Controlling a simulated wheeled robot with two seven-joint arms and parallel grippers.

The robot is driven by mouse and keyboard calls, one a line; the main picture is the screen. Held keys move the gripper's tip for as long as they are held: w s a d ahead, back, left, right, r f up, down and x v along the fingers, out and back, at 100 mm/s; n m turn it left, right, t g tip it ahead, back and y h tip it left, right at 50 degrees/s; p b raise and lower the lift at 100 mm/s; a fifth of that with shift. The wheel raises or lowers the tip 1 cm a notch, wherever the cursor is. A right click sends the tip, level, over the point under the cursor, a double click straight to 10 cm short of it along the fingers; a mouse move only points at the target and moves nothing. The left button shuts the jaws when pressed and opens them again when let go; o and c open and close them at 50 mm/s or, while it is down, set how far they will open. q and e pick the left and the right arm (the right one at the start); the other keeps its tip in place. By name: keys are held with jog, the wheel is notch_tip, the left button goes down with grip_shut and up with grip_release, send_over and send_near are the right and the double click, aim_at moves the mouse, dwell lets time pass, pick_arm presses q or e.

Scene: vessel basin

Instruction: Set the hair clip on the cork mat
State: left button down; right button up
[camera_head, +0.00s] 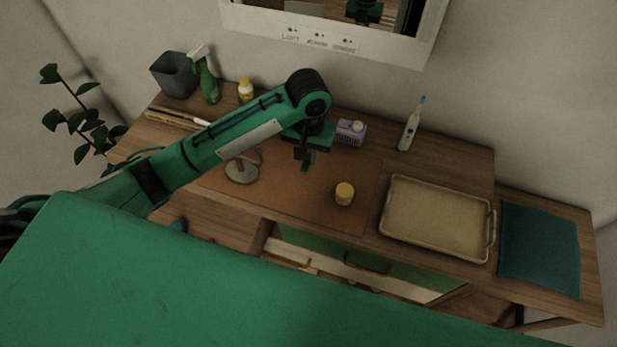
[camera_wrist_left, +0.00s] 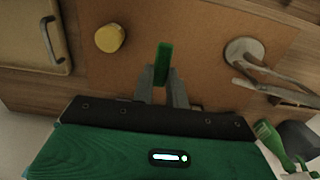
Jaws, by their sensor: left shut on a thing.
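The hair clip is a narrow green piece (camera_wrist_left: 163,62) held upright between the fingertips of my left gripper (camera_wrist_left: 162,88) in the left wrist view. In the head view the clip (camera_head: 305,166) hangs under my left gripper (camera_head: 305,153), over the cork mat. The gripper is shut on it. The cork mat (camera_head: 290,197) is a flat brown sheet on the wooden counter, and it also shows in the left wrist view (camera_wrist_left: 200,75). The clip seems to be above the mat; the gap is hard to judge. My right gripper is not in view.
On the mat, a yellow-lidded jar (camera_head: 344,194) stands to the right and a grey round-based object (camera_head: 242,170) to the left. A purple box (camera_head: 351,132) is behind. A beige tray (camera_head: 437,218) lies right. The mat's middle is clear.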

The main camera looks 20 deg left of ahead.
pick_arm(q)
jog(key=p, duration=0.2)
send_over(308, 192)
notch_tip(308, 192, down, 11)
jog(key=shift+f, duration=0.2)
notch_tip(308, 192, down, 4)
jog(key=shift+r+p, duration=0.25)
jog(key=shift+p, duration=0.2)
jog(key=shift+f, duration=0.2)
jog(key=c, duration=1.4)
grip_release()
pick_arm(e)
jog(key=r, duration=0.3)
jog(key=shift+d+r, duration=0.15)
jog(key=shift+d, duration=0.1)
pick_arm(q)
jog(key=shift+r, duration=0.1)
